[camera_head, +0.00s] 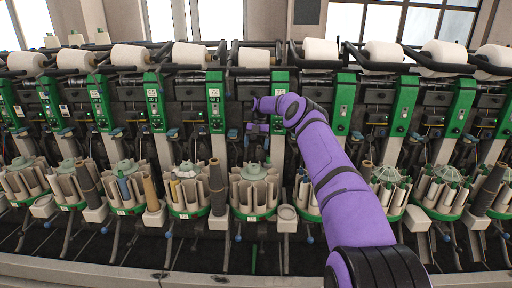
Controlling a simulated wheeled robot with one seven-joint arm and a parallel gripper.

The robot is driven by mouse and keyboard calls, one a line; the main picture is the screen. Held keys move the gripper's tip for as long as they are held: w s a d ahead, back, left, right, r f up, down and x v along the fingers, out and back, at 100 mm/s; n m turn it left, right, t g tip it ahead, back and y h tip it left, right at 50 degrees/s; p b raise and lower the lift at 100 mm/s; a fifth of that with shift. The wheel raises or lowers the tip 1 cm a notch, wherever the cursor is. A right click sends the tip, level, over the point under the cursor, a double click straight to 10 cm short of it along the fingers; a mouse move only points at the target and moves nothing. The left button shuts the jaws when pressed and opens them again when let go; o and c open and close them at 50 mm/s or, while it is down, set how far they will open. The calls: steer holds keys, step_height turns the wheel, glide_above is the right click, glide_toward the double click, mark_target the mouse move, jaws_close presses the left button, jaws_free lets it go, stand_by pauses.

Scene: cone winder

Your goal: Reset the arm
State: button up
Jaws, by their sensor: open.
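My purple arm reaches from the bottom right up to the middle of the cone winder. My gripper (254,128) is at the arm's far end, in front of the dark middle part of the machine, between two green panels. It looks small and dark here, and I see nothing held in it. It is above a round bobbin magazine (254,190) with pale tubes. I cannot tell whether it touches the machine.
White yarn cones (190,54) lie in a row along the top. Green panels (215,100) stand between the winding positions. Several more magazines (125,183) line the front, with brown tubes (217,187) between them. A grey rail (120,272) runs along the bottom.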

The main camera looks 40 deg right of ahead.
stand_by(0.3)
steer(key=s+a+r+m+t+h, duration=0.15)
steer(key=s+a+r+m, duration=0.25)
steer(key=a+r, duration=0.8)
steer(key=s+a+r+m+t+h, duration=0.1)
steer(key=s+a+r+m+h, duration=0.15)
steer(key=a+r, duration=1)
steer(key=s+a+r+m+t, duration=0.15)
steer(key=s+r+m, duration=0.3)
steer(key=s, duration=0.45)
steer(key=s+a+r+m+h, duration=0.1)
steer(key=s+a+r+m, duration=0.3)
steer(key=s, duration=0.5)
steer(key=s+a+r+m+t, duration=0.1)
steer(key=s+r+m, duration=0.1)
steer(key=s+r, duration=0.5)
steer(key=s+f+m+t, duration=0.1)
steer(key=s+f+m, duration=0.2)
steer(key=s, duration=0.4)
steer(key=s+f+m+t+y, duration=0.1)
steer(key=s+f+m, duration=0.1)
steer(key=s, duration=0.5)
steer(key=s+f+m+t, duration=0.1)
steer(key=s+f+m, duration=0.2)
steer(key=s, duration=0.5)
steer(key=shift+a+f+m, duration=0.3)
steer(key=shift+a, duration=0.1)
